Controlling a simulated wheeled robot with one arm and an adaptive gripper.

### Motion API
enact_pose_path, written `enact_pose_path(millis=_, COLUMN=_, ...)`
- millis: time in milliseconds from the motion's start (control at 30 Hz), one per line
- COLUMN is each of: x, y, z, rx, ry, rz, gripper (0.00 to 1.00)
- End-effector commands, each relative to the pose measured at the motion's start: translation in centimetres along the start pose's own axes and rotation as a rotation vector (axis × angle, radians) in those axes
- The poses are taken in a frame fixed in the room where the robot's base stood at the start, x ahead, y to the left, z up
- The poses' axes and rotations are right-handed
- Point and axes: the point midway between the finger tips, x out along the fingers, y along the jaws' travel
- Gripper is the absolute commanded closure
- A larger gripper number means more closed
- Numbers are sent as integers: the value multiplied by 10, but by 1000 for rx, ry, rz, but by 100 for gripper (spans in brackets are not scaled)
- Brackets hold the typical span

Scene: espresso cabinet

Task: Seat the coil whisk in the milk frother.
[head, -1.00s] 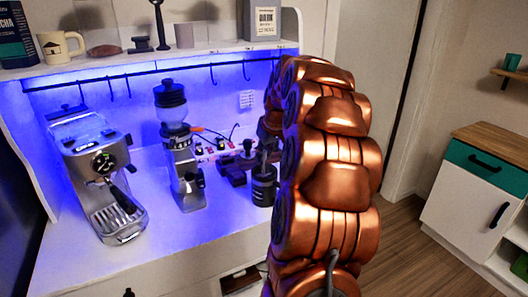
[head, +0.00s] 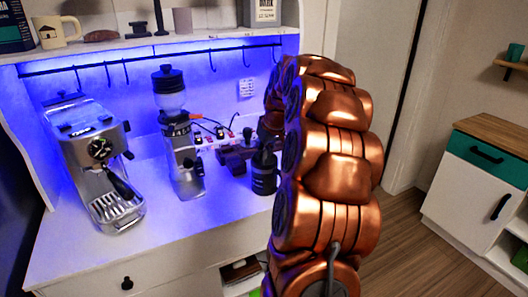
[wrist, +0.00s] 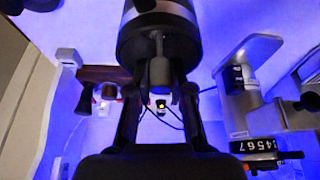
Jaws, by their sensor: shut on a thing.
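The milk frother (head: 264,178) is a dark upright cylinder on the white counter, partly beside my copper arm in the head view. In the wrist view it is the dark round body (wrist: 158,38) at the top centre. My gripper (wrist: 159,88) is shut on the coil whisk, a small grey piece (wrist: 158,72) between the fingertips. In the head view my gripper (head: 266,148) is just above the frother. The whisk overlaps the frother in the wrist view; I cannot tell whether it is inside. The coil itself is hidden.
A coffee grinder (head: 183,155) and an espresso machine (head: 98,160) stand to the left. A dark wooden piece (head: 235,158) and a power strip (head: 215,139) lie behind the frother. Hooks hang from a rail (head: 150,60) above. The front counter is clear.

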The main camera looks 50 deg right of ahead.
Motion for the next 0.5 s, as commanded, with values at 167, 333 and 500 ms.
enact_pose_path(millis=167, x=0, y=0, z=0, rx=0, ry=0, rz=0, gripper=72)
enact_pose_path(millis=333, x=0, y=0, z=0, rx=0, ry=1, rz=0, gripper=54)
enact_pose_path(millis=500, x=0, y=0, z=0, rx=0, ry=1, rz=0, gripper=50)
